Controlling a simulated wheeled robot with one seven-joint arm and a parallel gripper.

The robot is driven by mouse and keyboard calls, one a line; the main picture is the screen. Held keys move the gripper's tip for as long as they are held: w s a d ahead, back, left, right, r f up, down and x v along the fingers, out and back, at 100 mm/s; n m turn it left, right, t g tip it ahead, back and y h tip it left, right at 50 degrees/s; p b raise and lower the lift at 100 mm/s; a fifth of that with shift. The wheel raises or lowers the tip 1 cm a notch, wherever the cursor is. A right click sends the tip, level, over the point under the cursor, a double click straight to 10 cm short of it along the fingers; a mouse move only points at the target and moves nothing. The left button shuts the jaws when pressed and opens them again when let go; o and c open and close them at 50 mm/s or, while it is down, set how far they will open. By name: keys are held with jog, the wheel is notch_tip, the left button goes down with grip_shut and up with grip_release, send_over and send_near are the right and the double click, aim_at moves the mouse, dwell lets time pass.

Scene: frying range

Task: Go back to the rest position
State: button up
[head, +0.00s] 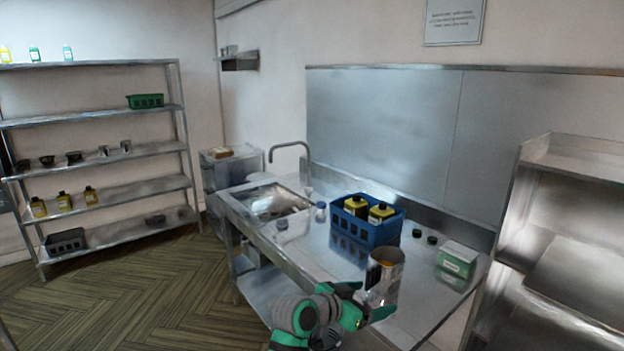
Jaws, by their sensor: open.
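My gripper (368,302), green and grey, is at the bottom middle of the head view, over the front edge of the steel counter (335,265). Its jaws are open, with one green finger behind the other and pointing right. A metal can (386,278) with an open top and a brownish inside stands upright right by the fingertips. The fingers overlap its lower part in the picture. I cannot tell whether they touch it.
A blue crate (364,248) with yellow-labelled containers, a green-and-white box (457,259) and small dark lids stand on the counter. A sink (268,200) with a tap is farther left. Steel shelving (575,240) stands at right. The floor (150,300) at left is clear.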

jog(key=s+f+n+t+y, duration=0.2)
jog(key=s+f+n+t, duration=0.45)
jog(key=f, duration=0.85)
jog(key=s+a+f+n+y, duration=0.2)
jog(key=s+f, duration=0.3)
jog(key=s, duration=0.3)
jog(key=s+a+f+n+y, duration=0.2)
jog(key=s+f+n, duration=0.15)
jog(key=s, duration=0.35)
jog(key=s+a+f+y, duration=0.1)
jog(key=s+a+y, duration=0.15)
jog(key=s, duration=0.55)
jog(key=s+a+f+y, duration=0.2)
jog(key=s+a, duration=0.2)
jog(key=s, duration=0.5)
jog(key=s+a+r+m, duration=0.1)
jog(key=s+a+r, duration=0.1)
jog(key=s+r, duration=0.2)
jog(key=s+a+r, duration=0.2)
jog(key=s+r, duration=0.2)
jog(key=s, duration=0.6)
jog(key=shift+s+a+m, duration=0.2)
jog(key=shift+s+m, duration=0.2)
